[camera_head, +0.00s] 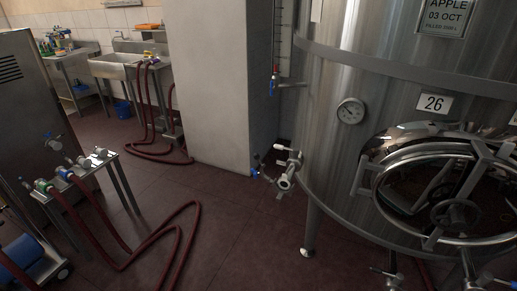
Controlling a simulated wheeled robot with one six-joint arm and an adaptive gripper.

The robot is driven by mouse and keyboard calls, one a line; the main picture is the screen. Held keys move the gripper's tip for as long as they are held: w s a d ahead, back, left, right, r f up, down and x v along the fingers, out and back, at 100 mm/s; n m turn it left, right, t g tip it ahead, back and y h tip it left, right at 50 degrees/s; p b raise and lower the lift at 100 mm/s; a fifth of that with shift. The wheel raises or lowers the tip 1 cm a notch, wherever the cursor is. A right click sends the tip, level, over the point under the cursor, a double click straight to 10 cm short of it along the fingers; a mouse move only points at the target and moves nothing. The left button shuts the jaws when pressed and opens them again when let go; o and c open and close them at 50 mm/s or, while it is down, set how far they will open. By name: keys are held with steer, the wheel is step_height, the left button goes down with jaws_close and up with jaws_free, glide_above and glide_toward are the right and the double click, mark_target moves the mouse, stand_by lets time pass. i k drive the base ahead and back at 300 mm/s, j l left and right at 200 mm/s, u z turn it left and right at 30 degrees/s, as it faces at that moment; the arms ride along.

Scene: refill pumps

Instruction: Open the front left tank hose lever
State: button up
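The large steel tank (335,150) numbered 26 fills the right side. On its lower left side is a metal valve fitting (287,170) with a small blue-tipped part (254,172); its lever position is too small to tell. More metal valve parts (386,276) show at the bottom edge under the tank, partly cut off. A thin vertical tube with a blue and red valve (274,82) stands on the tank's left. I cannot tell from this view which lever is the front left tank hose lever. My gripper is not in view.
A metal stand (88,170) at left carries hose connectors, with dark red hoses (178,232) running onto the floor. A wide pillar (208,85) stands mid-picture. A sink (125,62) is at the back left. The dark red floor (235,215) between stand and tank is mostly clear.

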mark_target(285, 148)
steer(key=i+j, duration=0.25)
steer(key=i, duration=0.2)
steer(key=i+j, duration=0.3)
steer(key=i, duration=0.15)
steer(key=i+j, duration=0.25)
steer(key=i, duration=0.25)
steer(key=i+j+u, duration=0.1)
steer(key=i+j, duration=0.2)
steer(key=i, duration=0.15)
steer(key=i+j, duration=0.2)
steer(key=i, duration=0.25)
steer(key=i+j, duration=0.25)
steer(key=i, duration=0.25)
